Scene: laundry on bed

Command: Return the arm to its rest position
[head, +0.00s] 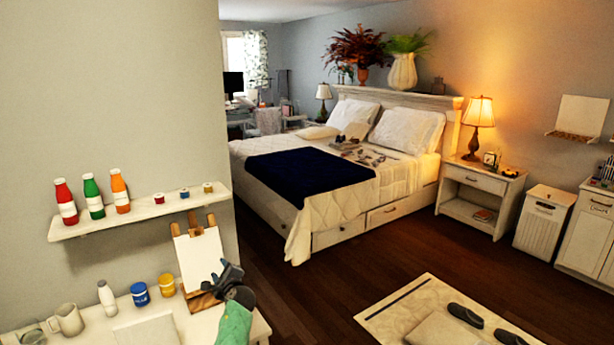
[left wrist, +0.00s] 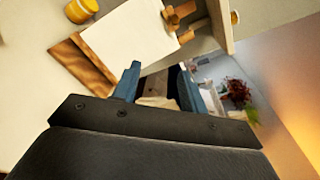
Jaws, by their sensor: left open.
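My left gripper (head: 228,272) is raised at the lower middle of the head view, in front of the white desk and close to the small easel. Its green arm link comes up from the bottom edge. In the left wrist view its two blue fingers (left wrist: 158,85) stand apart with nothing between them. The easel's white canvas (head: 200,255) is just left of the gripper; it also shows in the left wrist view (left wrist: 130,42). My right gripper is not in either view.
The white desk (head: 185,322) holds a mug (head: 67,319), a white bottle (head: 107,298) and paint jars. A wall shelf (head: 140,214) with coloured bottles is above. The bed (head: 275,210) stands farther back, with dark open floor (head: 350,255) before it. A rug (head: 395,315) lies at right.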

